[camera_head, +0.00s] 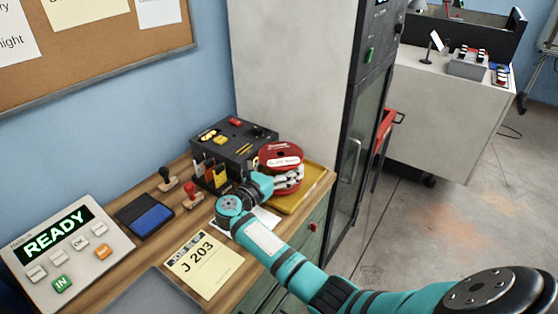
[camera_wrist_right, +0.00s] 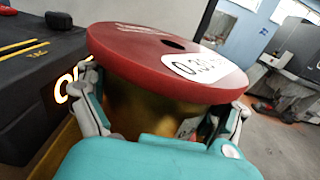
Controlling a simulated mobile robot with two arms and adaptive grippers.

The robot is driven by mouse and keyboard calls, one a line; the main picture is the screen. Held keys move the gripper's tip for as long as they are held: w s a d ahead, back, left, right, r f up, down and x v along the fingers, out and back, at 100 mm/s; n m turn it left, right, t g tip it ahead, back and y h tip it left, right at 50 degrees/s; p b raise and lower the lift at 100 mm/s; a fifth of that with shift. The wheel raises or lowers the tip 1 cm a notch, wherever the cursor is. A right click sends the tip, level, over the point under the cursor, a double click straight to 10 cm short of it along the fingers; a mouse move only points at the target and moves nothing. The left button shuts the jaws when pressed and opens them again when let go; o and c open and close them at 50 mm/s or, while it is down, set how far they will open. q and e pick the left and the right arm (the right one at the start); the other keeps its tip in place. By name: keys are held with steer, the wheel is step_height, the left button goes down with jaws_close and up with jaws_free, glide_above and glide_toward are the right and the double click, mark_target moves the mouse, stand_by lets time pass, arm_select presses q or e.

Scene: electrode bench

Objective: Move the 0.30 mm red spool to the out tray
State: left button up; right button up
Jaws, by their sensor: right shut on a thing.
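The red spool (camera_head: 281,152) has a white label and sits at the right end of the bench, over a yellow tray (camera_head: 312,188). I cannot tell whether it rests on the tray or hangs just above it. In the right wrist view the spool (camera_wrist_right: 150,48) shows its red top flange close up, with a label starting "0.3" and dark gold winding below. My right gripper (camera_head: 287,181) is shut on the spool, with one finger on each side of it under the top flange. My left gripper is not in view.
A black device (camera_head: 228,148) with coloured parts stands just left of the spool. Stamps (camera_head: 191,195), an ink pad (camera_head: 145,218), a yellow J 203 card (camera_head: 204,264) and a READY panel (camera_head: 60,245) fill the bench to the left. A tall grey cabinet (camera_head: 295,70) stands behind.

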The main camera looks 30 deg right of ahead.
steer(key=shift+w+f, duration=0.2)
steer(key=shift+f, duration=0.3)
steer(key=shift+w+d+f, duration=0.1)
steer(key=shift+w+f, duration=0.05)
steer(key=shift+f, duration=0.1)
steer(key=o, duration=1.3)
steer(key=shift+s+f, duration=0.3)
steer(key=shift+f, duration=0.15)
steer(key=shift+o, duration=0.2)
steer(key=shift+s+a+r, duration=0.1)
steer(key=shift+a+r, duration=0.05)
steer(key=shift+a, duration=0.05)
steer(key=shift+s+a, duration=0.1)
steer(key=shift+a, duration=0.25)
steer(key=b+v, duration=0.2)
steer(key=v, duration=0.8)
steer(key=shift+a, duration=0.15)
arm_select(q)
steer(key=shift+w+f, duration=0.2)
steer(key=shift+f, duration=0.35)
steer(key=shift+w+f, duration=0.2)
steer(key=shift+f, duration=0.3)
arm_select(e)
steer(key=shift+s+a, duration=0.25)
steer(key=shift+a, duration=0.15)
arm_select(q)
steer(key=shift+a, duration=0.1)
